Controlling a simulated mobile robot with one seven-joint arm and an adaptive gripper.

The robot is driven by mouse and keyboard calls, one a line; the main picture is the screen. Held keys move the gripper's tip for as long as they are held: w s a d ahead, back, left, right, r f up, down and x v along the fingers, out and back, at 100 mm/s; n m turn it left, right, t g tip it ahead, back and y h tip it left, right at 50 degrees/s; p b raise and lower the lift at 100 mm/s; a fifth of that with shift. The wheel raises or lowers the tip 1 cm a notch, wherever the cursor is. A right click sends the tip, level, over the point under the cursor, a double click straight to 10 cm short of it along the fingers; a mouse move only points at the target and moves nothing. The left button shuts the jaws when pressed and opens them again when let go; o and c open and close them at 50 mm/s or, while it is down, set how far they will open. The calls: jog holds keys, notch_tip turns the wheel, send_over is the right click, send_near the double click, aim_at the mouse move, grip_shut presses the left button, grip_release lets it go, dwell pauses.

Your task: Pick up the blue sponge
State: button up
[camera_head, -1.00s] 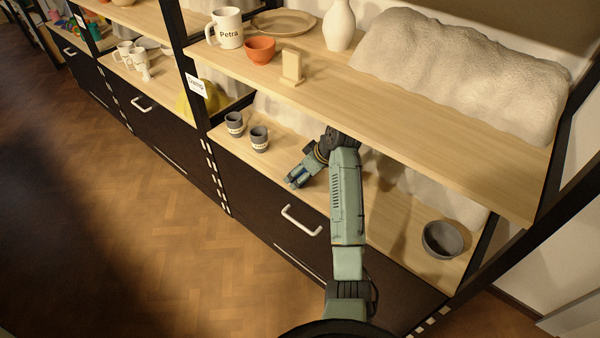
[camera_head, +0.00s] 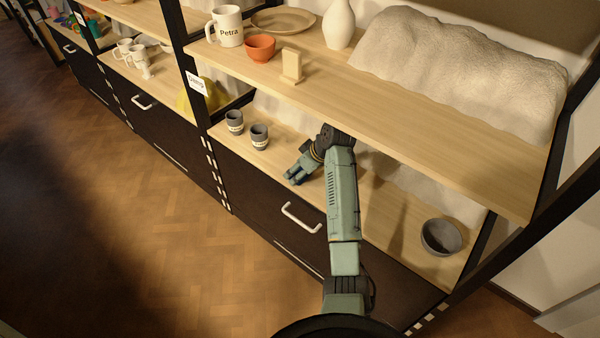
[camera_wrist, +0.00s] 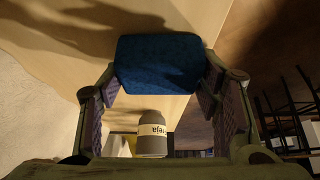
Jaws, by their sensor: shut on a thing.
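The blue sponge (camera_wrist: 158,62) shows in the wrist view as a dark blue block between my two fingers. My gripper (camera_wrist: 160,88) is shut on it, with a finger against each side. In the head view my gripper (camera_head: 293,179) is low over the lower shelf, to the right of two grey cups. The sponge cannot be told clearly from the fingers there. I cannot tell whether the sponge still touches the shelf.
Two grey cups (camera_head: 259,137) (camera_head: 235,122) stand left of my gripper on the lower shelf (camera_head: 385,215). One labelled cup (camera_wrist: 152,140) shows in the wrist view. The upper shelf (camera_head: 440,140) overhangs my arm. A grey bowl (camera_head: 441,237) stands at the right.

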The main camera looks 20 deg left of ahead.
jog(key=shift+c, duration=0.8)
jog(key=shift+r, duration=0.1)
jog(key=shift+r+b, duration=0.4)
jog(key=shift+r, duration=0.15)
jog(key=s+a+b, duration=0.1)
jog(key=s+a, duration=0.2)
jog(key=s, duration=0.5)
jog(key=s+a+b, duration=0.2)
jog(key=s+a, duration=0.1)
jog(key=s, duration=0.6)
jog(key=shift+r, duration=0.15)
jog(key=shift+a, duration=0.1)
jog(key=o, duration=0.5)
jog(key=c, duration=0.5)
